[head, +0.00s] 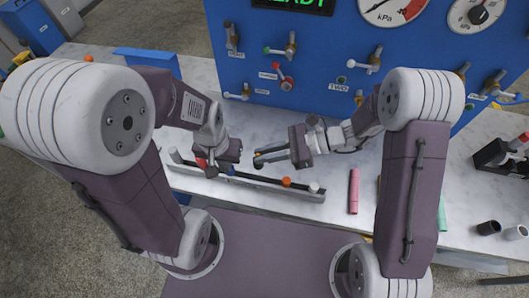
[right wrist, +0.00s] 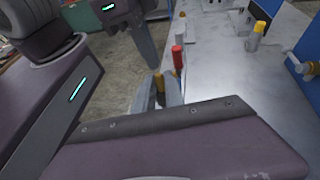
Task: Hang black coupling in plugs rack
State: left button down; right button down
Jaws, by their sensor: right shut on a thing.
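The plugs rack (head: 262,184) is a long low rail on the grey worktop, carrying an orange-ended plug (head: 286,182) and a white-ended plug (head: 313,187) towards its right end. My right gripper (head: 262,157) is just behind the rail's middle. In the right wrist view, its fingers are shut on a dark piece with a yellow end (right wrist: 159,84), which looks like the black coupling; the fingers hide much of it. A red plug (right wrist: 177,57) stands beyond it. My left gripper (head: 212,165) is over the rail's left part; its jaw gap is unclear.
The blue panel (head: 310,75) with valves and gauges rises behind the worktop. A pink tube (head: 353,190) lies right of the rack. A black cylinder (head: 488,228) lies farther right. Clear worktop (head: 330,175) shows between rack and pink tube. My two grippers are close together.

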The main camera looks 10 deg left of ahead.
notch_tip(320, 180, down, 6)
jog(key=b, duration=0.4)
jog(key=shift+r, duration=0.2)
jog(key=shift+r, duration=0.1)
dwell(1.1)
jog(key=shift+f+b, duration=1.25)
jog(key=shift+f, duration=0.65)
jog(key=c, duration=1.3)
grip_release()
jog(key=shift+c, duration=0.2)
